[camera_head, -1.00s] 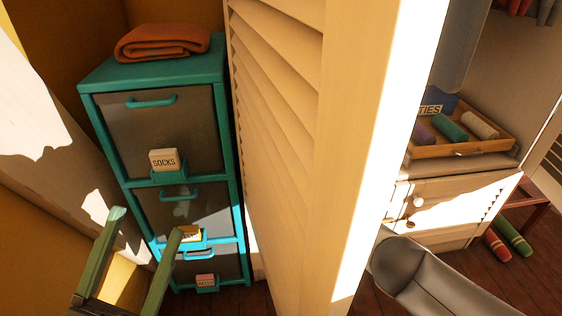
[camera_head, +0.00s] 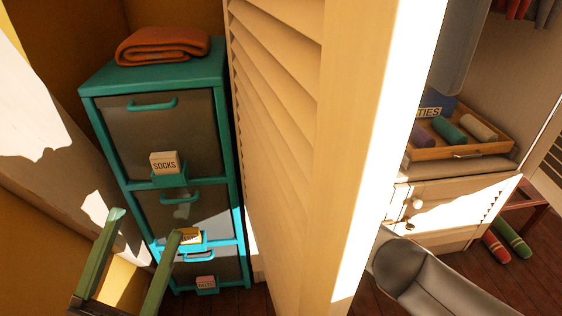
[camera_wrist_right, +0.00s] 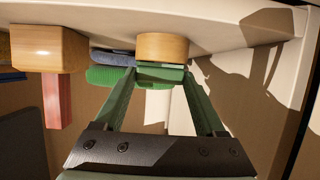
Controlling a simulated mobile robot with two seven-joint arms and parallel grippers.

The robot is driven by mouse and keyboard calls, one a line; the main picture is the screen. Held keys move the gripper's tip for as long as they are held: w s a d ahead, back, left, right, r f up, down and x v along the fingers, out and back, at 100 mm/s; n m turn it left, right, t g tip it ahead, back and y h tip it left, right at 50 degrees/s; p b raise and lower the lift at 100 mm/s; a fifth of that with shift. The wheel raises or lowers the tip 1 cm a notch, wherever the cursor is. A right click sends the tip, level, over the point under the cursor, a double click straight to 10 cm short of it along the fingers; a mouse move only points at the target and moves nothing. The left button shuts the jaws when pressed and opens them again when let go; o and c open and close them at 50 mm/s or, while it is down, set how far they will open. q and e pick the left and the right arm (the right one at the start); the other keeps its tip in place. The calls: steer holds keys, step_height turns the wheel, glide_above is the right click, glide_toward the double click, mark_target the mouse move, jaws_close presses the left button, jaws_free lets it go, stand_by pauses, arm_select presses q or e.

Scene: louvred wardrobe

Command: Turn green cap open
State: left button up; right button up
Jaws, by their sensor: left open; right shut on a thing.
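In the right wrist view a green piece (camera_wrist_right: 160,73) sits directly under a round wooden knob (camera_wrist_right: 162,46). My right gripper (camera_wrist_right: 160,79) has its green fingers on either side of this piece and is shut on it. Whether this piece is the green cap I cannot tell for sure. A longer, soft-looking green thing (camera_wrist_right: 108,76) lies just left of the fingers. In the head view my left gripper (camera_head: 146,226) is open and empty at the lower left, in front of the teal drawer cabinet (camera_head: 150,72). My right gripper is hidden in the head view.
A louvred door (camera_head: 275,150) stands upright in the middle of the head view. An orange folded cloth (camera_head: 162,46) lies on the cabinet. At right is a wooden tray (camera_head: 465,148) with rolled ties. The wrist view shows a wooden block (camera_wrist_right: 48,47) and a red bar (camera_wrist_right: 56,101).

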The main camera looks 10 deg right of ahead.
steer(key=shift+d+r+n+y+p, duration=0.1)
steer(key=shift+n+y+p, duration=0.3)
steer(key=shift+y+p, duration=0.1)
steer(key=shift+s+a+f+n+y+p, duration=0.2)
steer(key=shift+f+n+y+p, duration=0.15)
steer(key=shift+n+y, duration=0.3)
steer(key=shift+w+r+n+y, duration=0.1)
steer(key=shift+n+y, duration=0.15)
steer(key=shift+y, duration=0.1)
steer(key=shift+d, duration=0.1)
steer(key=o, duration=1.3)
steer(key=shift+r, duration=0.1)
steer(key=shift+w+d, duration=0.1)
steer(key=shift+p, duration=0.35)
